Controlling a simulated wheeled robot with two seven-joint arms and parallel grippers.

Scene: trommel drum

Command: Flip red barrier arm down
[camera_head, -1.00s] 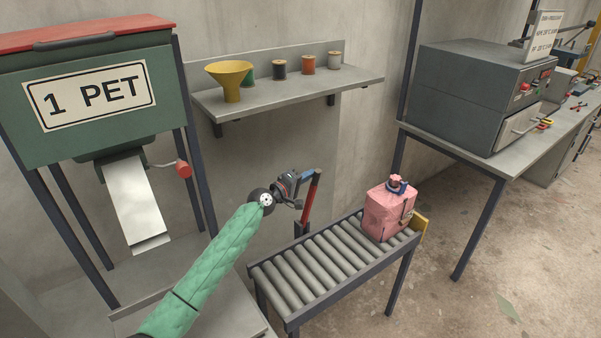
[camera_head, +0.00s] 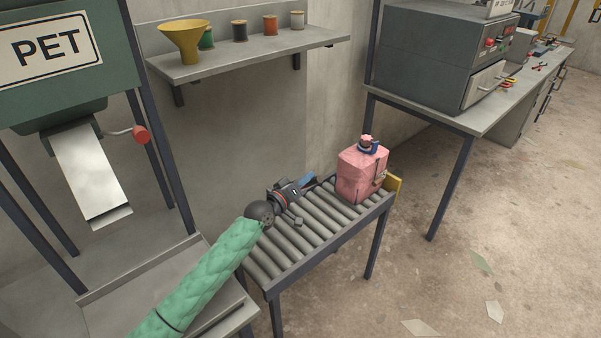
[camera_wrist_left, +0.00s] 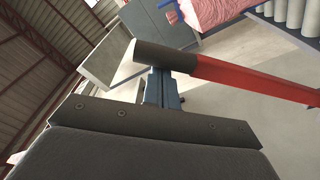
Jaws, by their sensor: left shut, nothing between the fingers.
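The red barrier arm (camera_wrist_left: 245,77) shows in the left wrist view as a red bar with a dark grip at its left end. In the head view it is mostly hidden behind my left gripper, over the roller conveyor (camera_head: 287,262). My left gripper (camera_head: 307,180) is shut and empty above the far side of the rollers. Its blue fingers (camera_wrist_left: 160,92) also show in the left wrist view, right by the dark grip; I cannot tell if they touch it. My right gripper is not in view.
A pink jug (camera_head: 358,178) stands on the conveyor's right end, before a yellow end plate (camera_head: 393,184). A green PET hopper (camera_head: 60,75) with a chute and a red-knobbed lever (camera_head: 140,134) is at left. A shelf (camera_head: 235,66) hangs behind; a workbench (camera_head: 470,112) is at right.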

